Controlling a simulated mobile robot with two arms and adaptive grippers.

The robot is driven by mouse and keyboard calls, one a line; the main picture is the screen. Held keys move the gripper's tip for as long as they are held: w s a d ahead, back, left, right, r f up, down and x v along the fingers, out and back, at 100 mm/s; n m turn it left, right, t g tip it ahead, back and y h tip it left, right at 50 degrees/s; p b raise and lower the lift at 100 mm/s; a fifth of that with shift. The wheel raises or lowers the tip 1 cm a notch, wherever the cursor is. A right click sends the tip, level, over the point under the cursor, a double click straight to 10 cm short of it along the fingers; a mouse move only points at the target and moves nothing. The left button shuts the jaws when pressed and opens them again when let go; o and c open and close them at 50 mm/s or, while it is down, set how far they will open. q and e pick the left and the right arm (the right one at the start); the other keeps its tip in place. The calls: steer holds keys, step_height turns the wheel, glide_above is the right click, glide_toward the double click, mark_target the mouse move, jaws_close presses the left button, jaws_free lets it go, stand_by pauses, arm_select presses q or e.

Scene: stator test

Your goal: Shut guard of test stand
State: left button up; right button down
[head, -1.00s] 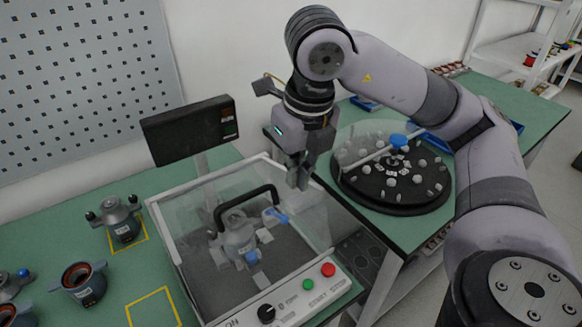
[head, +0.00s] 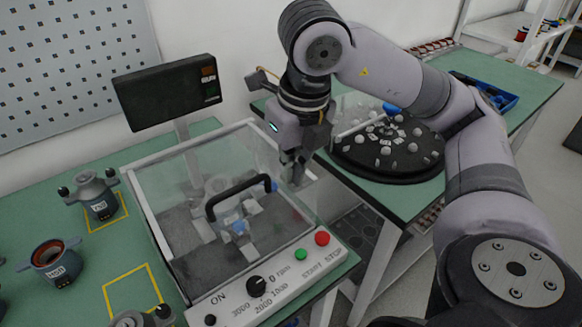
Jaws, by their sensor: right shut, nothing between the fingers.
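The test stand has a white frame (head: 147,218) with a see-through guard bearing a black handle (head: 238,195). The guard lies over the stand's dark bed; I cannot tell whether its front edge rests fully on the frame. A grey stator with a blue part (head: 237,224) stands inside, seen through the guard and partly behind the handle. My right gripper (head: 293,174) is shut and empty at the guard's right side, right of the handle and apart from it. Its contact with the guard is unclear. My left gripper is not in view.
A control panel (head: 283,281) with knob and green and red buttons fronts the stand. A black display (head: 167,92) stands behind. Stators (head: 97,196) (head: 54,262) and an empty yellow-outlined square (head: 138,288) are at left. A round black turntable (head: 386,170) with small parts is at right.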

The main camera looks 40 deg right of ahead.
steer(key=shift+a+f, duration=0.15)
steer(key=shift+f, duration=0.05)
steer(key=shift+r+p, duration=0.25)
steer(key=shift+p, duration=0.05)
step_height(320, 180, up, 6)
steer(key=p, duration=0.5)
steer(key=shift+r, duration=0.2)
steer(key=shift+w+r+p, duration=0.1)
steer(key=shift+r+p, duration=0.1)
steer(key=shift+p, duration=0.2)
steer(key=shift+f, duration=0.1)
